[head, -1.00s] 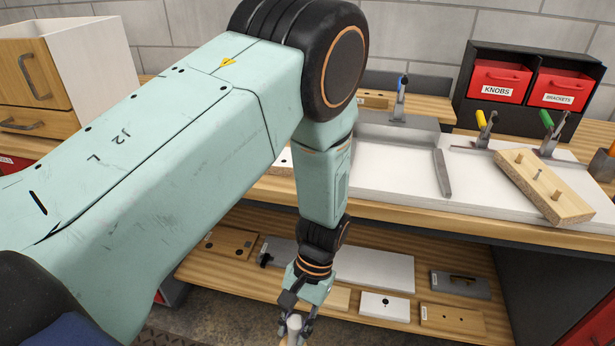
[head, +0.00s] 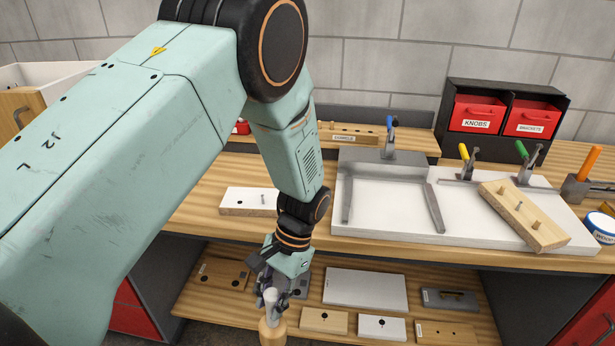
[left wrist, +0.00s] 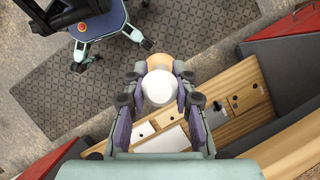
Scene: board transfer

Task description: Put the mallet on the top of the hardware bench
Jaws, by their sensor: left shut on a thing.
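My left gripper (head: 272,288) is shut on the mallet (head: 272,334), which hangs roughly upright with a pale upper end between the fingers and a wooden part below. The left wrist view looks onto the mallet's round white end (left wrist: 159,87) between the fingers (left wrist: 160,98), with a tan part behind it. The hardware bench has a wooden top (head: 205,205); the gripper and mallet are in front of it and appear lower than the top, over the lower shelf in the picture. My right gripper is not in view.
A white fixture board (head: 390,205) with clamps and a drilled wooden board (head: 524,215) occupy the bench's middle and right. A small white board (head: 248,201) lies left of them. The lower shelf (head: 205,303) holds several boards. Bare wood shows on the top's left part.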

